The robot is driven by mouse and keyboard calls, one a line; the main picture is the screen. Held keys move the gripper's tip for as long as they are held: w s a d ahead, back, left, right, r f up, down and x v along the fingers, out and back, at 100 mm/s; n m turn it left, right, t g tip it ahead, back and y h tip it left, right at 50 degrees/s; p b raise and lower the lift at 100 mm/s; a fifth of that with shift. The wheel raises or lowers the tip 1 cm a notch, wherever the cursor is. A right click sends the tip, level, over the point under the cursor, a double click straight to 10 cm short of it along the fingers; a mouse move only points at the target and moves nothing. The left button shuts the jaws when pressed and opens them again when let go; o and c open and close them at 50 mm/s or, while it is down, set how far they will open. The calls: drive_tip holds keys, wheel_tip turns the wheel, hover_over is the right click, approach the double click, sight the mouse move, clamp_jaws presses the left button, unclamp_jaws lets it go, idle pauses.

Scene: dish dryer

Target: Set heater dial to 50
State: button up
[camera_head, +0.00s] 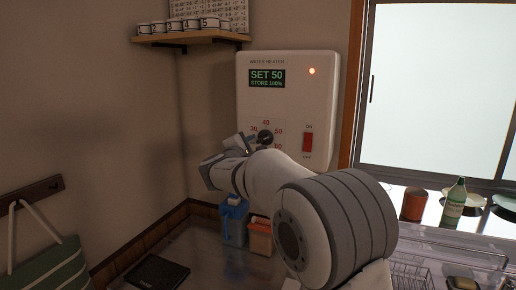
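The white water heater (325,95) hangs on the wall in the middle of the view. Its green display (267,79) reads "SET 50" and "STORE 100%". The dark round dial (265,137) is below the display, with red numbers around it, including 40 at the top and 50 at the upper right. My gripper (249,143) is at the dial's left side, in front of the heater. My arm hides the lower part of the dial area. The fingers are small and partly hidden, so I cannot tell their opening or whether they touch the dial.
A red switch (308,142) is right of the dial, and an orange light (312,71) glows above. A shelf with cups (190,38) is at upper left. Blue (234,222) and orange (260,236) containers stand on the counter below. A green bottle (454,202) is by the window.

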drive_tip(key=v, duration=0.3)
drive_tip(key=shift+b, duration=0.3)
drive_tip(key=s+d+f+m+g, duration=0.4)
drive_tip(key=s+d+f+m, duration=0.1)
drive_tip(key=s+d, duration=0.35)
drive_tip(key=s+d+f+m+g, duration=0.4)
drive_tip(key=s+d, duration=0.3)
drive_tip(key=d, duration=0.3)
drive_tip(key=s+f+m+g+y, duration=0.2)
drive_tip(key=s+f+m, duration=0.3)
drive_tip(key=s, duration=0.7)
drive_tip(key=s+f+m+g+y, duration=0.3)
drive_tip(key=s+f, duration=0.5)
drive_tip(key=s, duration=0.5)
drive_tip(key=m+y, duration=0.1)
drive_tip(key=m, duration=0.1)
drive_tip(key=shift+a+f+m+g+y, duration=0.3)
drive_tip(key=shift+y, duration=0.1)
